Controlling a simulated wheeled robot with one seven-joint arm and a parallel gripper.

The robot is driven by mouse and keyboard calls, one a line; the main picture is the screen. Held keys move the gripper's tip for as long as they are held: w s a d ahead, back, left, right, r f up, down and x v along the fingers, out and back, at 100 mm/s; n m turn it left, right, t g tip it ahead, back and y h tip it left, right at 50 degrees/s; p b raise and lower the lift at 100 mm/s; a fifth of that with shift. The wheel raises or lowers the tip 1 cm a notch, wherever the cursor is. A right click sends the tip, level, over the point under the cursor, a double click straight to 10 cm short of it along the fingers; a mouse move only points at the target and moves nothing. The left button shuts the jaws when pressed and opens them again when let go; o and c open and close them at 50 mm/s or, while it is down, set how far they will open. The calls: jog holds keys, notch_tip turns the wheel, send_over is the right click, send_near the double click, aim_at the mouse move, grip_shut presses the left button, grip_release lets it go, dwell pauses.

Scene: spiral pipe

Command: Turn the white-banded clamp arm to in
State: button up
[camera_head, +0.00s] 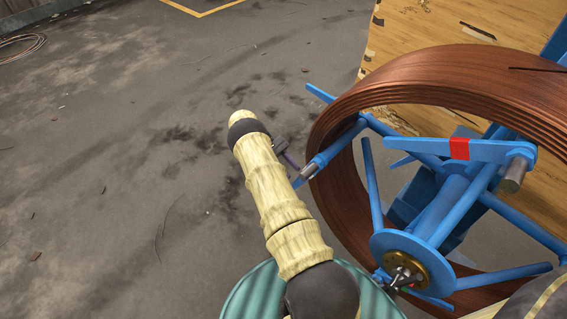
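A blue reel carries a thick copper-brown pipe coil (350,200) on the right. A blue clamp arm with a red band (460,149) lies across the upper part of the reel, with a grey pin at its right end. Another blue clamp part (334,148) with a grey sleeve sits at the coil's left edge; no white band can be made out on it. My arm reaches up from the bottom centre, just left of the coil. The dark end piece of my gripper (286,153) shows beside my wrist, near that left clamp part. Its fingers cannot be made out.
The reel's hub (412,258) and several blue spokes stand out at lower right. A wooden panel (415,40) stands behind the coil. The grey floor at left is open, with a yellow line (200,14) and a coiled cable (22,46) farther back.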

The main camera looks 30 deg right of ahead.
jog(key=shift+b+v, duration=0.4)
jog(key=shift+v, duration=1.1)
jog(key=shift+r, duration=0.15)
jog(key=c, duration=0.7)
jog(key=shift+a+r, duration=0.1)
jog(key=shift+r, duration=0.1)
grip_shut()
jog(key=s+a+r+m+t+y, duration=0.1)
jog(key=s+a+r+t+y, duration=0.1)
jog(key=a+r+t, duration=0.95)
jog(key=s+a+r+t, duration=0.2)
jog(key=s+a+r, duration=0.2)
jog(key=s, duration=0.3)
jog(key=s+a+r+m+t+y, duration=0.1)
jog(key=s+a+r+t, duration=0.2)
jog(key=s+a, duration=0.3)
jog(key=shift+s+r+m, duration=0.3)
jog(key=shift+s+r, duration=0.3)
